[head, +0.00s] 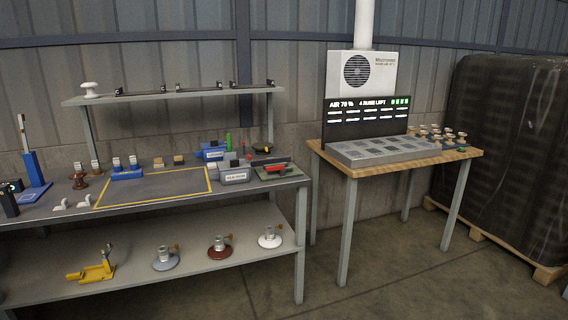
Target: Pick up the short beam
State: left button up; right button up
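Several thin dark bars lie end to end along the upper shelf (100,100): one on the left (140,91), one in the middle (205,86) and one on the right (252,83). Small upright clips or brackets show at their ends. One of these may be the short beam, but I cannot tell which from this distance. Neither of my grippers is in view.
A wooden table (450,155) bears a compartment tray (385,151). A wrapped pallet load (505,150) stands right.

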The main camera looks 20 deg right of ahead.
aim_at(257, 162)
jog(key=z, duration=0.9)
jog(key=i, duration=1.05)
jog(key=z, duration=0.7)
jog(key=i, duration=1.35)
jog(key=u, duration=0.4)
